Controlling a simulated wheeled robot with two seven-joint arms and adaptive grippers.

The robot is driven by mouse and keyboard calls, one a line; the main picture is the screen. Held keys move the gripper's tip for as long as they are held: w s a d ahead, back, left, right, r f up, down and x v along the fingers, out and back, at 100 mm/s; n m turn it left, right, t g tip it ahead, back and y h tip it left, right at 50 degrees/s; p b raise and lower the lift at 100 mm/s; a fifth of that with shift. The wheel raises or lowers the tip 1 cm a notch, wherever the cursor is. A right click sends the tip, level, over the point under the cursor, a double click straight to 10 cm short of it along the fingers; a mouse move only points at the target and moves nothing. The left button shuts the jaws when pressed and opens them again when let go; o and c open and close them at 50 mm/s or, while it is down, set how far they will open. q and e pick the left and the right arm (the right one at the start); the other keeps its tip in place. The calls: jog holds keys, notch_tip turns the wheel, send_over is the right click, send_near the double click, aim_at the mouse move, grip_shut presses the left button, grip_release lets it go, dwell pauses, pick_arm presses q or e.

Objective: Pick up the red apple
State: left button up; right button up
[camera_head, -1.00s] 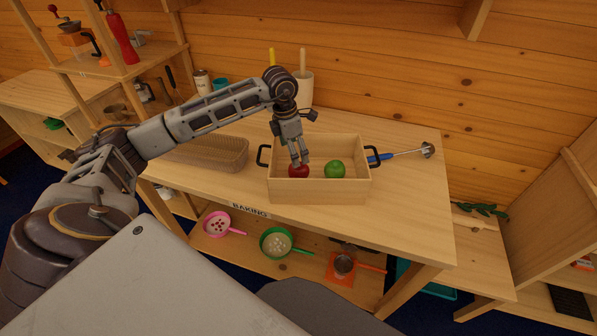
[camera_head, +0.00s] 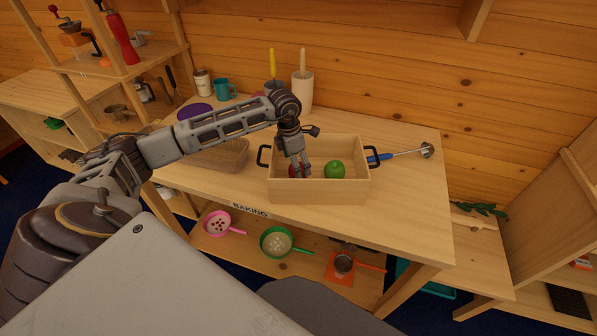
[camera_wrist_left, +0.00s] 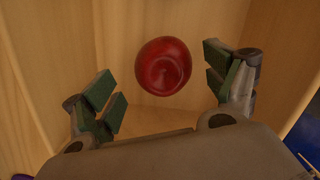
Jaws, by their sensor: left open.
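The red apple (camera_wrist_left: 163,66) lies in a wooden crate (camera_head: 318,190) with dark handles on the table. In the head view my gripper hides most of the apple (camera_head: 292,171). My left gripper (camera_head: 300,175) points down into the crate at the apple. In the left wrist view the open fingers of the left gripper (camera_wrist_left: 163,88) stand on either side of the apple, with gaps on both sides. A green apple (camera_head: 335,169) sits in the crate to the right of the red one. My right gripper does not show.
A wire or wicker basket (camera_head: 222,156) stands left of the crate. A blue-handled tool (camera_head: 400,153) lies to its right. Behind stand a white roll holder (camera_head: 302,92) and a teal mug (camera_head: 224,90). The table front right of the crate is clear.

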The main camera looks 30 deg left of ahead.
pick_arm(q)
jog(key=shift+w+d+f+p, duration=0.15)
jog(key=shift+f, duration=0.8)
jog(key=shift+w+d+f+p, duration=0.1)
jog(key=shift+d+f+p, duration=0.05)
jog(key=shift+f, duration=0.8)
jog(key=c, duration=1.2)
jog(key=shift+r, duration=0.15)
jog(key=shift+r+b, duration=0.55)
jog(key=shift+r, duration=4.35)
